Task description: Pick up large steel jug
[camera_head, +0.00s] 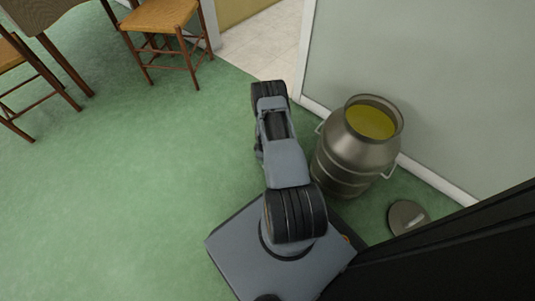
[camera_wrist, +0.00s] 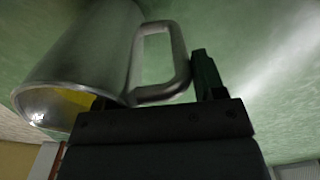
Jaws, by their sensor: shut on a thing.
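The large steel jug (camera_wrist: 85,55) fills the upper left of the wrist view, close to the camera. Its looped handle (camera_wrist: 178,55) lies between the jaws of my gripper (camera_wrist: 155,88). One dark finger stands to the right of the handle, and the other is mostly hidden at the jug's rim. My gripper is shut on the handle. The jug's mouth faces the lower left of the picture, with some yellow showing inside. In the head view my arm hides the gripper, and the jug cannot be made out.
A big metal can (camera_head: 350,158) holding yellow-green liquid stands right of my arm, by the pale wall (camera_head: 440,75). A round lid (camera_head: 408,217) lies on the floor near it. A chair (camera_head: 158,18) and a table (camera_head: 45,12) stand at upper left. Green floor at left is clear.

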